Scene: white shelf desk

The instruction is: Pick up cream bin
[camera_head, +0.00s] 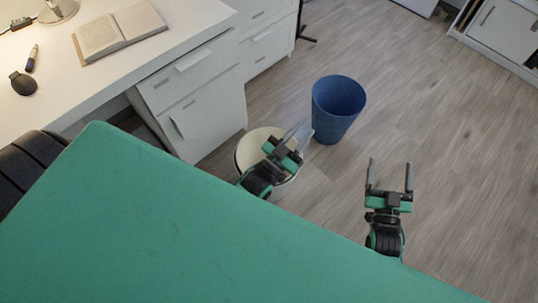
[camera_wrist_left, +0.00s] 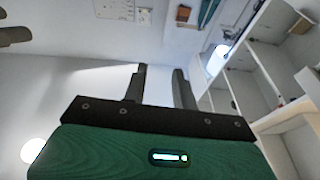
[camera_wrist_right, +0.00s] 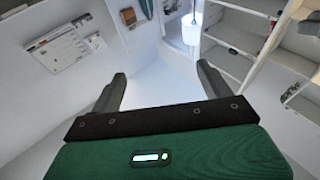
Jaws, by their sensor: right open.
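The cream bin (camera_head: 246,151) stands on the floor beside the white drawer unit in the head view. My left gripper and wrist cover much of it, so only its left side, part of its rim and a little of its lower side show. My left gripper (camera_head: 303,132) is over the bin's right side in the picture; I cannot tell whether it touches. In the left wrist view its fingers (camera_wrist_left: 160,85) stand partly apart with nothing between them. My right gripper (camera_head: 390,175) is open and empty over bare floor, right of the bin; its fingers (camera_wrist_right: 160,85) are wide apart.
A blue bin (camera_head: 337,108) stands just right of the cream bin, close to my left fingertips. The white drawer unit (camera_head: 205,105) and desk (camera_head: 125,65) border the left. An open book (camera_head: 120,32) lies on the desk. Wooden floor (camera_head: 460,150) is clear on the right.

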